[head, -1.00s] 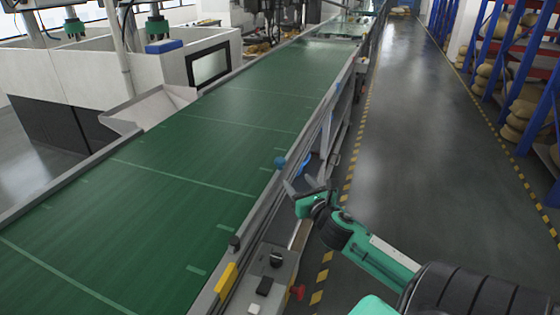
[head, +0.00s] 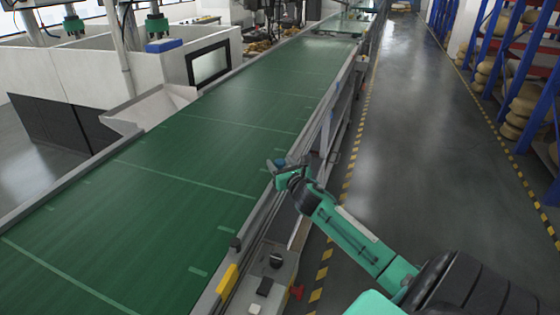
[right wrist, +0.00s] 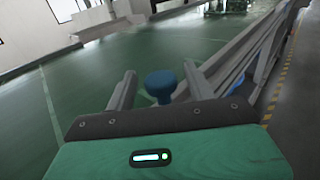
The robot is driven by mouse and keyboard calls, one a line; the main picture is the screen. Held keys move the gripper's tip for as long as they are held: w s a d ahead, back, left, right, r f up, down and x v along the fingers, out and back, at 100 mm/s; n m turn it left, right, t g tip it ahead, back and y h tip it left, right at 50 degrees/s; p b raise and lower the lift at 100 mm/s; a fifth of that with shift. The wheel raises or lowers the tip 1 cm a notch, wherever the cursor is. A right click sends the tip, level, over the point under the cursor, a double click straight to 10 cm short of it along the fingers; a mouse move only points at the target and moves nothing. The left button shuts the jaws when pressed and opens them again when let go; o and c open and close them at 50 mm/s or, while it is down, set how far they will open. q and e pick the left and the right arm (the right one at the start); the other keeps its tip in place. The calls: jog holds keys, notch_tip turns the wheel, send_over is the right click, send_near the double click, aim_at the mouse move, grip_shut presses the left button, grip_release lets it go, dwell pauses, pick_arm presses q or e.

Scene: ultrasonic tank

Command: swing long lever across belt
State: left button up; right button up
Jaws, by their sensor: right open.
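A blue round knob (right wrist: 160,83) stands at the near edge of the green belt (head: 190,160). In the right wrist view it sits between the two fingers of my right gripper (head: 280,165), with a gap on each side. My right gripper is open and reaches in from the lower right to the belt's side rail. In the head view the fingers largely cover the knob. The rest of a long lever below the knob cannot be made out. My left gripper is not in view.
A control box (head: 272,262) with knobs and a yellow block (head: 226,281) are on the near rail. White machines (head: 170,60) stand beyond the belt. The belt surface is bare. The aisle floor (head: 400,130) at right is clear, with racks (head: 510,80) beyond.

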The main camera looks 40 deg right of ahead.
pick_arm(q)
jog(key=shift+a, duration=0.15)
pick_arm(e)
jog(key=shift+w+d, duration=0.1)
jog(key=shift+w, duration=0.35)
